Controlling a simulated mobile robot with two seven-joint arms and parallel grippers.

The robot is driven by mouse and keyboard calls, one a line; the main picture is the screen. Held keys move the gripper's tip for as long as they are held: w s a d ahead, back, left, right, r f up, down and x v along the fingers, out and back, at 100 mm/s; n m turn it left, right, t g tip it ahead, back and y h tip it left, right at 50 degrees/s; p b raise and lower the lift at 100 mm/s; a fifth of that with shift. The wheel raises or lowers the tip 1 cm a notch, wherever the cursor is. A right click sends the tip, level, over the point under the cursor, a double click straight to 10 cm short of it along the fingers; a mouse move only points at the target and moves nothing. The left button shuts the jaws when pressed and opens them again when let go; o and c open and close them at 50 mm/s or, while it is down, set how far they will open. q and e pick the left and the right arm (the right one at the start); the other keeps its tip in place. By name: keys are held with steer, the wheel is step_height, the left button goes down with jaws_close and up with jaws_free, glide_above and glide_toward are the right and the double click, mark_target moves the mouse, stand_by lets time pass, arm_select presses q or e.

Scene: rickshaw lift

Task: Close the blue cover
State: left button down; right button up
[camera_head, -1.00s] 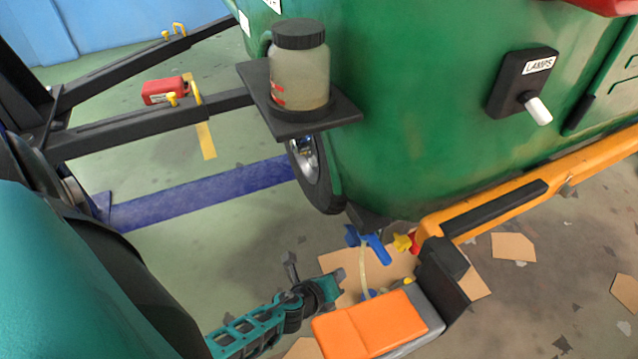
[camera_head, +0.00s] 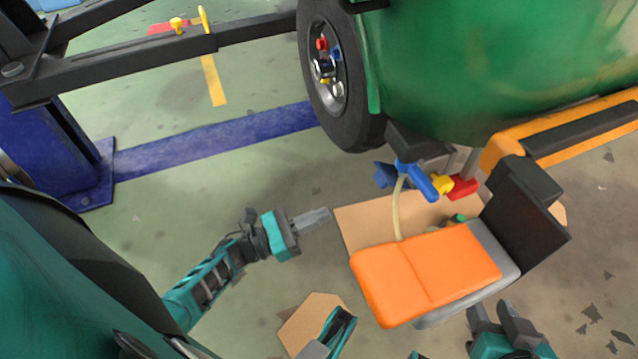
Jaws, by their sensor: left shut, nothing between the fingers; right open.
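No blue part is plainly recognisable as a cover. Under the green body hangs a blue lever (camera_head: 418,180) angled down to the right, with another blue piece (camera_head: 383,175) at its left. A pale hose (camera_head: 397,208) hangs beside the lever. My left gripper (camera_head: 312,220) is shut and empty, pointing right, below and left of these blue parts and apart from them. My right gripper (camera_head: 507,312) is open at the bottom right, below the orange seat (camera_head: 425,272), touching nothing that I can make out.
The orange seat and its dark upright panel (camera_head: 522,215) stand between my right gripper and the blue parts. Yellow (camera_head: 442,184) and red (camera_head: 462,187) pieces sit beside the lever. A wheel (camera_head: 345,85) is above left. Cardboard (camera_head: 355,225) lies on the floor.

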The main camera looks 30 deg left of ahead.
mark_target(388, 179)
arm_select(q)
steer(key=w+d+r, duration=0.4)
steer(key=w+d, duration=0.2)
steer(key=w, duration=0.1)
steer(key=shift+w+r, duration=0.25)
steer(key=shift+w, duration=0.05)
arm_select(e)
steer(key=shift+s+d+f, duration=0.15)
steer(key=shift+s+f, duration=0.05)
steer(key=shift+f, duration=0.1)
steer(key=shift+r, duration=0.1)
